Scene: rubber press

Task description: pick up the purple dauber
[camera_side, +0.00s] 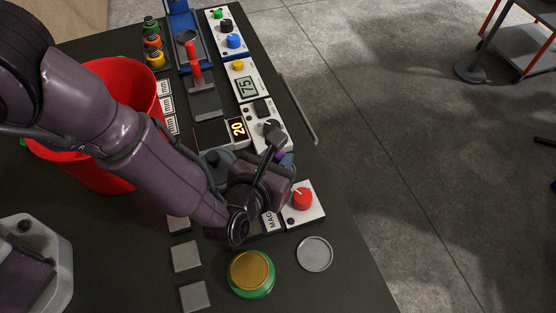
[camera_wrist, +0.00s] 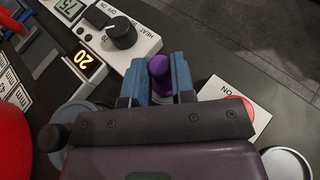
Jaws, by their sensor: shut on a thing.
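The purple dauber (camera_wrist: 158,67) shows in the wrist view as a rounded purple top between the two blue fingers. My gripper (camera_wrist: 159,78) is shut on it, with one finger on each side. In the side view my gripper (camera_side: 286,161) is beside the heat control box, and only a small bit of purple shows at its fingers. The lower part of the dauber is hidden by the fingers and wrist, so I cannot tell whether it touches the table.
The heat box (camera_wrist: 124,34) with a black knob stands close by, along with a red-knob box (camera_side: 303,203). A green pot with a gold top (camera_side: 250,271) and a grey disc (camera_side: 315,253) lie at the front. A red bin (camera_side: 129,82) stands behind my arm.

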